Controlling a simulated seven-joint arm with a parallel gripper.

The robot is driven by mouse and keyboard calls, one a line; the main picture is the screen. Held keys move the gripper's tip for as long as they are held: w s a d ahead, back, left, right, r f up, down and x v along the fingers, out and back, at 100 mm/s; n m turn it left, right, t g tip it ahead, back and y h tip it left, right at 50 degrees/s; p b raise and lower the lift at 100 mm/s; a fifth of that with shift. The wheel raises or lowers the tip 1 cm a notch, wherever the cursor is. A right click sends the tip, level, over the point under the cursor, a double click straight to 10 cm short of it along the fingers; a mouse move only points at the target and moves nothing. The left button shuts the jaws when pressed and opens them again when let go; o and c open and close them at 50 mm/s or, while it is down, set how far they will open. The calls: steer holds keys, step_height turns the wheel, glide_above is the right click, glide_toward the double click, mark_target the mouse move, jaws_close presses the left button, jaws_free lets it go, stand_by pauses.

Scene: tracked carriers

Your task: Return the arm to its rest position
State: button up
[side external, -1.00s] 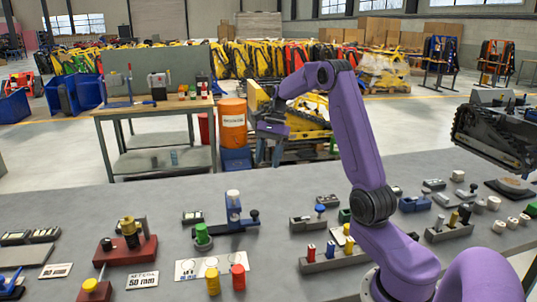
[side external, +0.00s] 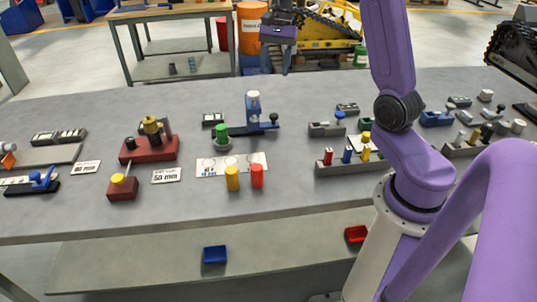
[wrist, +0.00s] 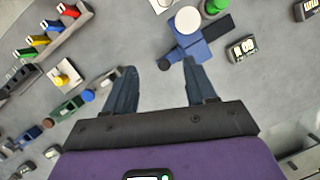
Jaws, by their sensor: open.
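My purple arm (side external: 391,45) rises from its base at the right of the side external view. My gripper (side external: 278,68) hangs at the top middle, above the far side of the grey bench, pointing down. A blue stand with a white round top (wrist: 187,20) lies below and just beyond the right fingertip in the wrist view. It also shows in the side view (side external: 253,112).
A green cylinder (side external: 222,137) stands beside the blue stand. Yellow (side external: 232,178) and red (side external: 257,176) cylinders stand by a white marked card (side external: 207,168). A grey block with coloured pegs (side external: 340,166) is near my base.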

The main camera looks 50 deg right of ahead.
steer(key=s+a+n+h, duration=0.2)
steer(key=s+a+n, duration=1.1)
steer(key=a, duration=0.4)
steer(key=s+a+f+n+t+h, duration=0.1)
steer(key=s+a+f+n, duration=0.1)
steer(key=s+n, duration=1)
steer(key=s+f, duration=0.1)
steer(key=s, duration=0.3)
steer(key=shift+n, duration=0.4)
